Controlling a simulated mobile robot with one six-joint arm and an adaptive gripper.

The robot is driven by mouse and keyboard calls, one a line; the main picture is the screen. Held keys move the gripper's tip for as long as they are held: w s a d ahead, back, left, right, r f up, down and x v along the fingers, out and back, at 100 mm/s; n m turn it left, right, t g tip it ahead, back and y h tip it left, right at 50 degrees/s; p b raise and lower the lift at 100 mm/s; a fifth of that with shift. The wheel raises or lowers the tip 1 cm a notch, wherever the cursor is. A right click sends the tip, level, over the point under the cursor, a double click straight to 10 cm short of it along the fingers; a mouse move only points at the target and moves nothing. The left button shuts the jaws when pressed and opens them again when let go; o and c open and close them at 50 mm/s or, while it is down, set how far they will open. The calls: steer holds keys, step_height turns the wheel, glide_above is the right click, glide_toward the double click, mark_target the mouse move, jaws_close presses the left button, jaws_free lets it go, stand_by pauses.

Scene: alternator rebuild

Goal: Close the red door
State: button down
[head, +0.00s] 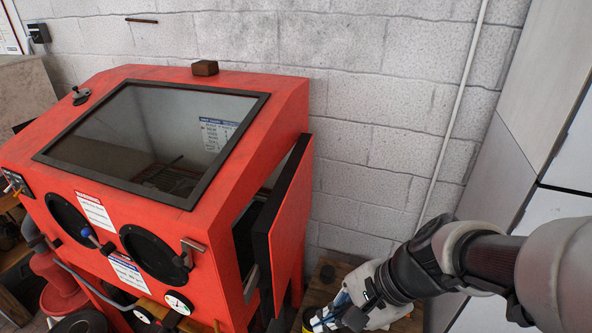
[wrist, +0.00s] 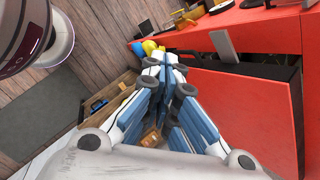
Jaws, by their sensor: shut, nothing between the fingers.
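The red door (head: 292,225) is on the right side of the red cabinet (head: 150,190). It stands ajar, with its thick black edge swung out and a dark gap between it and the cabinet. My gripper (head: 325,318) is low to the right of the door in the head view, partly cut off by the frame. In the wrist view the shut, empty fingers (wrist: 165,65) are beside the door's black edge (wrist: 240,85) and the door's red face (wrist: 250,130). I cannot tell whether they touch it. A grey latch piece (wrist: 222,45) shows at the cabinet side.
A wooden crate (wrist: 92,110) with small items is on the floor below my gripper. A white block wall (head: 370,110) with a pipe (head: 455,110) stands behind. Pale panels (head: 545,110) are at the right. Plank floor (wrist: 100,30) shows at the wrist view's left.

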steer(key=w+a+f+m+y+p, duration=0.2)
steer(key=w+a+f+m+p, duration=0.1)
steer(key=w+m, duration=0.4)
steer(key=w+a+f+m+b, duration=0.1)
steer(key=a+f+b, duration=0.1)
steer(key=a+f, duration=0.5)
steer(key=a, duration=0.3)
steer(key=shift+w+a+m+b, duration=0.25)
steer(key=shift+a+m+b, duration=0.05)
steer(key=shift+a, duration=0.1)
steer(key=shift+f, duration=0.1)
